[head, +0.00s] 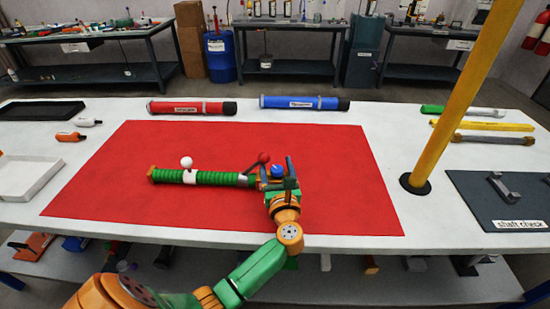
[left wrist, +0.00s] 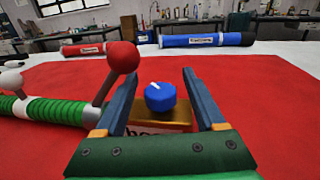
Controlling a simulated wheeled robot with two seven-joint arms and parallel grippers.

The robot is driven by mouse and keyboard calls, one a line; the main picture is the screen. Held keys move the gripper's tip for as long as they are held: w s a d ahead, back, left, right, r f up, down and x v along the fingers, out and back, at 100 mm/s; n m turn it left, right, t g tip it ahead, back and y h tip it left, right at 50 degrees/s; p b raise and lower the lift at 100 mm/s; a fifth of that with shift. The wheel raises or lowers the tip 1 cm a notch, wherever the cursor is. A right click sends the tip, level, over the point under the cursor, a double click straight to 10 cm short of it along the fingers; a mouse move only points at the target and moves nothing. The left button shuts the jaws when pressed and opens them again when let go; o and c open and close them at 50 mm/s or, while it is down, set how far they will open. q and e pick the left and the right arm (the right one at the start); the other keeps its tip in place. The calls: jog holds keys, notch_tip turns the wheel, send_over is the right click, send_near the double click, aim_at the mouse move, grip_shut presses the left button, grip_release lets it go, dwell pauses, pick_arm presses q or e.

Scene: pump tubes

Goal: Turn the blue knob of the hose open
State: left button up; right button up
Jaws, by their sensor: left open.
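The green ribbed hose (head: 220,178) lies across the red mat (head: 330,200). It has a white ball (head: 187,162) on a white collar and a red-ball lever (head: 263,158) near its right end. The blue knob (head: 278,170) sits at that right end. In the left wrist view the blue knob (left wrist: 160,97) has a white pointer mark and stands on an orange-brown block. My left gripper (head: 274,168) is open. Its fingers show on either side of the knob, with gaps to both. Whether they are level with the knob is unclear. My right gripper is not in view.
The red-ball lever (left wrist: 123,57) rises close beside my left finger. A red tube (head: 190,108) and a blue tube (head: 300,103) lie behind the mat. A yellow post (head: 460,90) stands at the right. The right of the mat is clear.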

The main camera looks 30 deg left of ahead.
pick_arm(q)
jog(key=shift+x, duration=1.1)
jog(key=shift+s+d+f, duration=0.1)
jog(key=shift+s, duration=0.05)
jog(key=shift+c, duration=1.2)
grip_shut()
